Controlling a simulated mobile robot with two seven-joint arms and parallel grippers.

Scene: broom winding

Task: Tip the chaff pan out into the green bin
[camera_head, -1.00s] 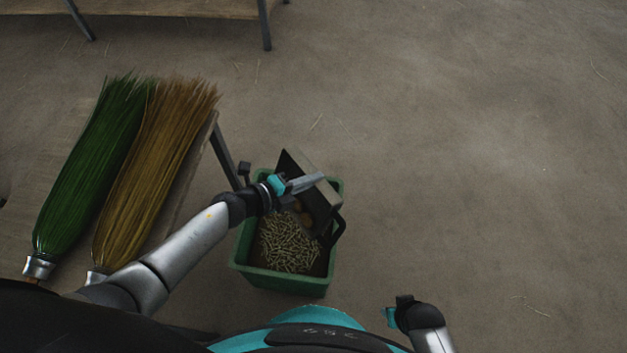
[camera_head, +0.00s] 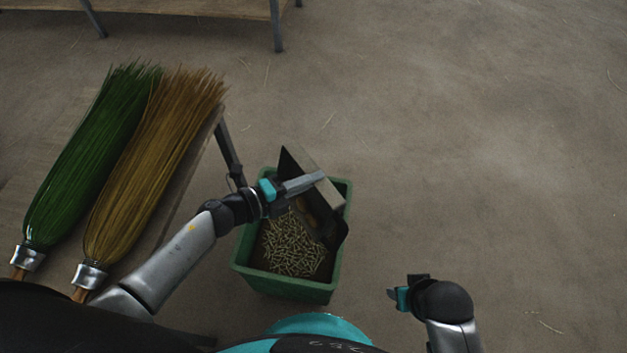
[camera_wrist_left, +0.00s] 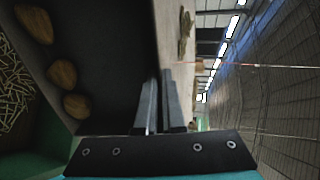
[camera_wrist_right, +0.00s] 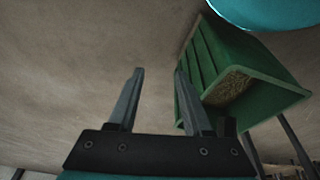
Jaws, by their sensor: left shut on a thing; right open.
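The chaff pan (camera_head: 325,229) is dark inside with a pale edge. It is steeply tilted over the green bin (camera_head: 252,276). My left gripper (camera_head: 305,183) is shut on the pan's upper edge. In the left wrist view the pan (camera_wrist_left: 112,60) fills the upper left, with a few brown lumps (camera_wrist_left: 62,73) against its dark face. Pale chaff pieces (camera_head: 290,247) lie in the bin; they also show in the left wrist view (camera_wrist_left: 12,85). My right gripper (camera_head: 395,297) is open and empty, to the right of the bin. The bin also shows in the right wrist view (camera_wrist_right: 206,62).
A green broom head (camera_head: 85,160) and a straw-coloured one (camera_head: 150,165) lie on a table (camera_head: 190,175) left of the bin. Another table (camera_head: 190,8) stands at the back. The floor (camera_head: 480,150) to the right is clear apart from thin straws.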

